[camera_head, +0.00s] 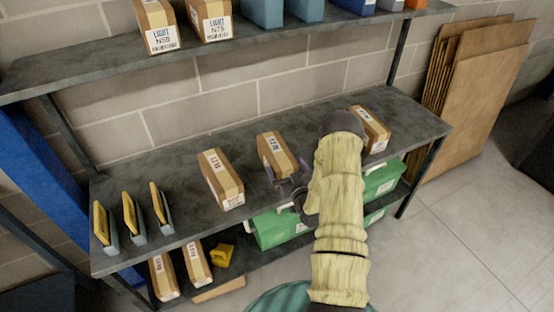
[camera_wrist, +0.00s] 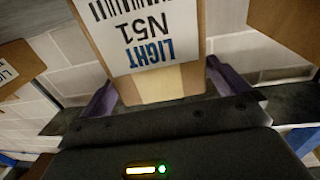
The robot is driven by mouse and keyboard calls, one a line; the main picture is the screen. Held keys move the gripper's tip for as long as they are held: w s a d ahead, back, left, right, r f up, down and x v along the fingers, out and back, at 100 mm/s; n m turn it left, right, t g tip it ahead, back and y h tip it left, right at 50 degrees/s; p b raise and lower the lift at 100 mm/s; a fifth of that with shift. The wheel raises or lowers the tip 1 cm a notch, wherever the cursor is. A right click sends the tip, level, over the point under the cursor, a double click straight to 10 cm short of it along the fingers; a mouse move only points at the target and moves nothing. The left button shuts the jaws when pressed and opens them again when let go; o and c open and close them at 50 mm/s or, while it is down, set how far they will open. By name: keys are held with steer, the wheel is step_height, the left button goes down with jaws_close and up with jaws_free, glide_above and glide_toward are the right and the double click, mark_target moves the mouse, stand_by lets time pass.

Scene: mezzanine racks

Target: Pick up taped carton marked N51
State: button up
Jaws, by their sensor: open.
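The taped carton marked N51 (camera_head: 272,148) stands on the middle shelf, brown with a pale tape band and a white label. In the wrist view its label reads LIGHT N51 upside down, and the carton (camera_wrist: 150,75) fills the upper middle. My gripper (camera_head: 285,172) is at the carton's front end. Its two purple fingers (camera_wrist: 163,88) are apart, one on each side of the carton. Whether either finger touches the carton, I cannot tell. My arm covers part of the shelf to the right of the carton.
A similar carton (camera_head: 221,180) stands to the left and another (camera_head: 370,130) to the right, partly behind my arm. Several yellow-and-grey items (camera_head: 132,217) stand at the shelf's left. Green bins (camera_head: 280,228) sit below. The upper shelf (camera_head: 105,62) overhangs behind.

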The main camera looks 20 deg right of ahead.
mark_target(282, 159)
steer(key=shift+w+r+p, duration=0.1)
steer(key=shift+w+p, duration=0.35)
steer(key=shift+w, duration=1.5)
steer(key=c, duration=1.1)
